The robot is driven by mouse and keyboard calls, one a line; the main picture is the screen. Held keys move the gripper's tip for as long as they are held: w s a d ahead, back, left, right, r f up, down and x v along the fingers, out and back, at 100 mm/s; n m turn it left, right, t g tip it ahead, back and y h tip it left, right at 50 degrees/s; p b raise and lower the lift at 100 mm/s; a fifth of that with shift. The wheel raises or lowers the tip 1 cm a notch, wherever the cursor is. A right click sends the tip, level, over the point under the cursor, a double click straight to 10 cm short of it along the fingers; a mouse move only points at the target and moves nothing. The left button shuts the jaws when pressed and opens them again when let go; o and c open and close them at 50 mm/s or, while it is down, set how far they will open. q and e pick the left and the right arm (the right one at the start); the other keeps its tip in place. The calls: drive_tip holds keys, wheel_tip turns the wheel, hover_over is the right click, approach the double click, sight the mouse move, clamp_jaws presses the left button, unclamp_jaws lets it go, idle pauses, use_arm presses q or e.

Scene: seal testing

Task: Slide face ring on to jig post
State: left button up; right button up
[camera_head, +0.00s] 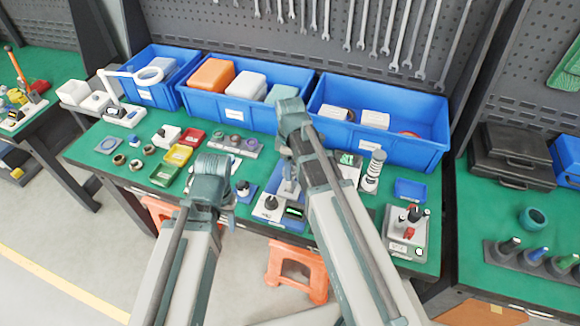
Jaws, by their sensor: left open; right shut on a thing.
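My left gripper (228,208) hangs low over the front of the green bench, left of the middle. Its wrist and arm cover most of it. My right gripper (289,182) points down over a small device with a dark knob and display (268,207). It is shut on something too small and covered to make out. Several small rings (135,165) lie at the left of the bench. A grey block with round parts (233,144) stands behind my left gripper. I cannot tell which is the face ring or which post is the jig post.
Blue bins (380,135) line the back under hanging wrenches. A striped post (374,170) and a grey tester (404,232) stand to the right. Coloured trays (165,173) lie at left. On the right bench, a teal ring (533,218) lies behind a rack of posts (535,261).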

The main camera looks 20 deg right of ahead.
drive_tip(key=shift+f+b, duration=0.5)
drive_tip(key=shift+f, duration=0.05)
idle(0.4)
drive_tip(key=o, duration=1.5)
drive_tip(key=shift+c, duration=0.2)
drive_tip(key=shift+r, duration=0.15)
wheel_tip(320, 180, up, 7)
drive_tip(key=p, duration=0.7)
